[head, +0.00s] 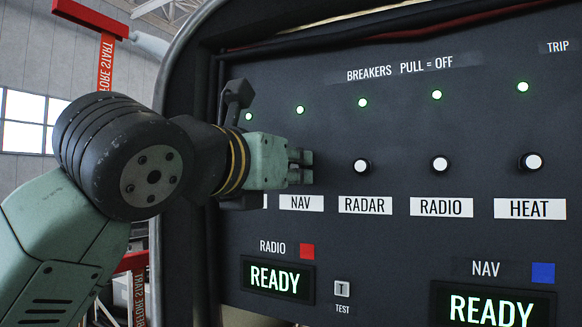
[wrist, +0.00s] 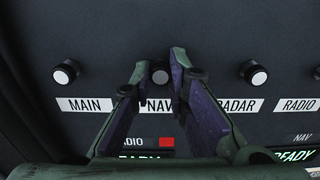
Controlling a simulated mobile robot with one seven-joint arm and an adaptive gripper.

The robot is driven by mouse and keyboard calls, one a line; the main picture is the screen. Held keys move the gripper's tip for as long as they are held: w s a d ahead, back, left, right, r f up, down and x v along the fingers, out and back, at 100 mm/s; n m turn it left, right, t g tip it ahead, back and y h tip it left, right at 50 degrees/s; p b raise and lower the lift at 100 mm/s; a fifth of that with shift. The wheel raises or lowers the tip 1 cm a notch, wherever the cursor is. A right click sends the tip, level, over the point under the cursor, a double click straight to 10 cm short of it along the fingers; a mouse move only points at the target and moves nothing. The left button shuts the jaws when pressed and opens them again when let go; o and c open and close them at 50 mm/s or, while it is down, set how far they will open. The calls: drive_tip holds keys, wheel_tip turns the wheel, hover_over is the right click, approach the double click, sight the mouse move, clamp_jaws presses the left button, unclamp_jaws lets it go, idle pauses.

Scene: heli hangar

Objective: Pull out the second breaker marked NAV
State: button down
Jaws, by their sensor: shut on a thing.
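The NAV breaker (wrist: 159,75) is a dark knob, second from the left in the row, above the white NAV label (head: 301,203). In the wrist view its face shows between the two fingertips. In the head view the knob is hidden by my gripper (head: 302,168), which reaches the panel from the left. My gripper (wrist: 159,69) is shut on the NAV breaker, one finger on each side. The green light above NAV (head: 300,110) is lit. How far the knob stands out cannot be told.
The MAIN breaker (wrist: 65,72) is left of NAV, and the RADAR breaker (head: 361,166) is right of it. Further right are the RADIO (head: 440,164) and HEAT (head: 531,162) breakers. Below, the RADIO display (head: 277,279) and NAV display (head: 492,308) read READY. A TEST button (head: 342,289) is between them.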

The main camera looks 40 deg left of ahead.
drive_tip(key=shift+b+v, duration=0.6)
drive_tip(key=shift+v, duration=0.3)
drive_tip(key=c, duration=1.5)
unclamp_jaws()
drive_tip(key=shift+s, duration=0.15)
drive_tip(key=v, duration=0.7)
drive_tip(key=shift+s, duration=0.15)
drive_tip(key=shift+d, duration=0.1)
